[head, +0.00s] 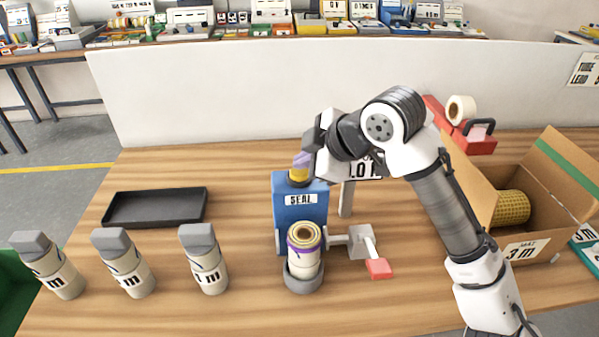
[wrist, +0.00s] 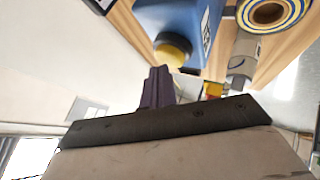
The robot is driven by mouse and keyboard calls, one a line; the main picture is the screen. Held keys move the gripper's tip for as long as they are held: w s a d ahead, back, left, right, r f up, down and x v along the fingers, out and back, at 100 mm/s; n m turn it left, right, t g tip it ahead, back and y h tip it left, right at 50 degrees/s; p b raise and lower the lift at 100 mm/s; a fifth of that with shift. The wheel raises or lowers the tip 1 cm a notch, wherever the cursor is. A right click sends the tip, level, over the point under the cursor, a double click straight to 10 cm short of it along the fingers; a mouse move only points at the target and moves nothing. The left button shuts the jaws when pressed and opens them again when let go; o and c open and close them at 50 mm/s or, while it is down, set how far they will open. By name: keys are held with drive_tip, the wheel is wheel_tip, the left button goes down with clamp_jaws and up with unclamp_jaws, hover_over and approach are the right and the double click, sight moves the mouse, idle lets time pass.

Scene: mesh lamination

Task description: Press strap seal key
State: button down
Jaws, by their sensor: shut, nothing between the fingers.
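The blue seal unit (head: 290,213), labelled SEAL, stands mid-table and also shows at the top of the wrist view (wrist: 200,15). Its round yellow key (head: 299,176) is on top; the key also shows in the wrist view (wrist: 173,50). My gripper (head: 302,161) is shut and empty, pointing down right over the key. In the wrist view my closed purple fingers (wrist: 158,80) overlap the key's near edge; I cannot tell whether they touch it. A rolled mesh with a purple strap (head: 305,262) stands upright in a grey cup (head: 303,282) in front of the unit.
A grey crank with a red handle (head: 378,268) sticks out right of the cup. Several capped rolls (head: 209,270) stand at the left, near a black tray (head: 155,219). An open carton (head: 527,248) holds a yellow mesh roll at the right. A low white wall (head: 220,95) runs behind.

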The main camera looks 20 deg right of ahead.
sight(305, 174)
drive_tip(key=shift+f+b, duration=0.45)
drive_tip(key=shift+f, duration=0.05)
idle(0.8)
drive_tip(key=shift+r, duration=0.1)
drive_tip(key=shift+r+p, duration=0.7)
drive_tip(key=shift+r, duration=0.15)
drive_tip(key=shift+r+p, duration=1.9)
drive_tip(key=shift+r, duration=0.7)
drive_tip(key=shift+f, duration=0.1)
